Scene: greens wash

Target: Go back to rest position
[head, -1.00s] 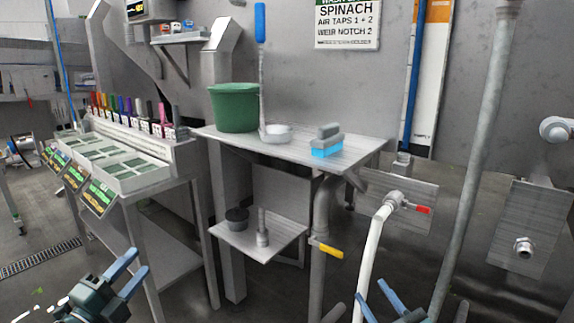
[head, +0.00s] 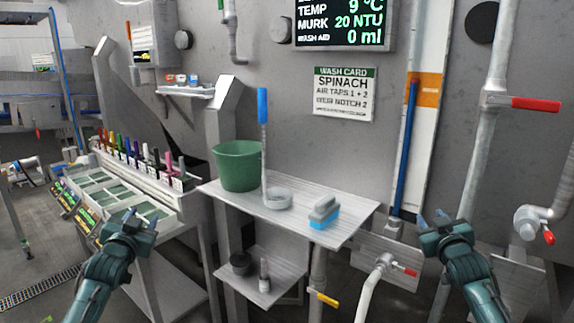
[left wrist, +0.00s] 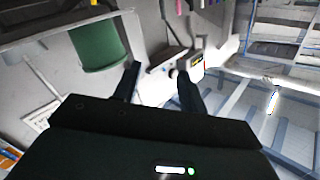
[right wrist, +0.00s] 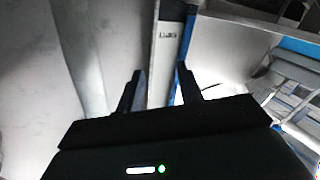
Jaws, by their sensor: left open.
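My left gripper (head: 130,217) is raised at the left of the head view, in front of the bench with colored handles. Its two fingers stand apart with nothing between them in the left wrist view (left wrist: 157,80). My right gripper (head: 433,218) is raised at the right, in front of the wall and pipes. Its fingers are also apart and empty in the right wrist view (right wrist: 160,80). Both grippers are clear of the shelf and touch nothing that I can see.
A lower shelf (head: 285,265) holds small items. Pipes with red valve handles (head: 535,103) stand right.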

